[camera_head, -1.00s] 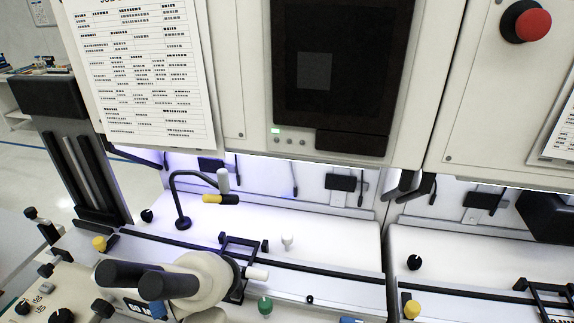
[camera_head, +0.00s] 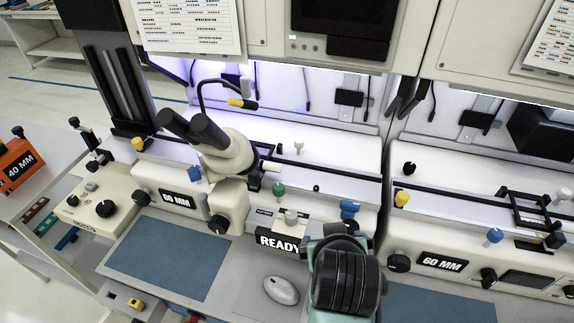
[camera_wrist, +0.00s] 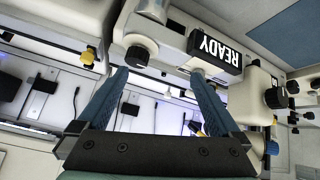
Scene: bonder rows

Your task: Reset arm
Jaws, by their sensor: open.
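My gripper (camera_wrist: 160,95) shows in the wrist view with its two blue fingers spread wide apart and nothing between them. The wrist view is turned, and past the fingers are the bonder's READY sign (camera_wrist: 216,50) and the lit work bay. In the head view my arm rises at the bottom centre-right, in front of the bench beside the READY sign (camera_head: 279,243). The gripper's fingers are hidden there behind the arm.
A bonder with a microscope (camera_head: 222,152) stands left of my arm, its panel marked 60 MM. A blue mat (camera_head: 170,255) and a white mouse (camera_head: 281,289) lie on the bench. Another 60 MM unit (camera_head: 442,263) is at right. An orange 40 MM box (camera_head: 20,168) sits far left.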

